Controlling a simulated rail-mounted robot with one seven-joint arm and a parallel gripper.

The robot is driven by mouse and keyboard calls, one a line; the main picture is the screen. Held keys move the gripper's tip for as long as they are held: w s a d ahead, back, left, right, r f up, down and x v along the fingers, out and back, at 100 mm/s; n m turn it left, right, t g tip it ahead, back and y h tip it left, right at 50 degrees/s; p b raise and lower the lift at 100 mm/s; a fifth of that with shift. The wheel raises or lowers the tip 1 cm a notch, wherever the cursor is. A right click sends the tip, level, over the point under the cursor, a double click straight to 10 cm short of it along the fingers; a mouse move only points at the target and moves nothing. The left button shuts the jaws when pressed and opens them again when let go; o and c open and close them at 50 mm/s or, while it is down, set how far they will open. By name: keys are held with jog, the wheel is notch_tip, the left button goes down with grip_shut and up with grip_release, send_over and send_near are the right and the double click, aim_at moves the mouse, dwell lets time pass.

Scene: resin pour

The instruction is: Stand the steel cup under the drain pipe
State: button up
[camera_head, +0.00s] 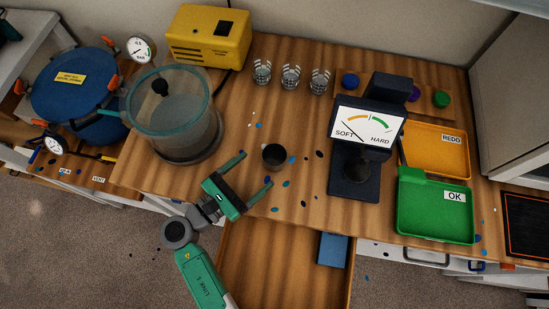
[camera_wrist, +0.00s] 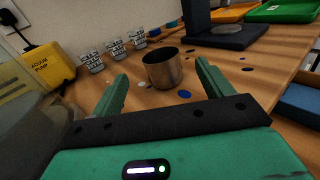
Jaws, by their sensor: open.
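The steel cup (camera_head: 274,155) stands upright on the wooden bench, right of the clear chamber, and looks dark inside. It also shows in the wrist view (camera_wrist: 164,69), just beyond my fingertips and roughly centred between them. My gripper (camera_head: 256,168) is open and empty, its green fingers pointing toward the cup with a small gap left. I cannot clearly make out the drain pipe in either view.
The clear chamber (camera_head: 176,119) and yellow pump (camera_head: 208,38) stand left. Several glasses (camera_head: 290,78) stand behind the cup. The hardness gauge (camera_head: 365,130) and green tray (camera_head: 434,210) are right. An open drawer (camera_head: 270,262) juts out in front. Coloured chips lie scattered.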

aim_at(265, 162)
jog(key=x, duration=0.7)
jog(key=shift+w+d+f, duration=0.15)
jog(key=shift+w+d, duration=0.05)
jog(key=shift+d, duration=0.05)
jog(key=shift+c, duration=0.2)
jog(key=c, duration=1.1)
jog(key=shift+r, duration=0.25)
notch_tip(265, 162, up, 3)
jog(key=shift+r+p, duration=0.15)
jog(key=shift+p, duration=0.2)
jog(key=s+r+p, duration=0.1)
jog(key=s+p, duration=0.1)
jog(key=s, duration=1.4)
jog(key=shift+r, duration=0.15)
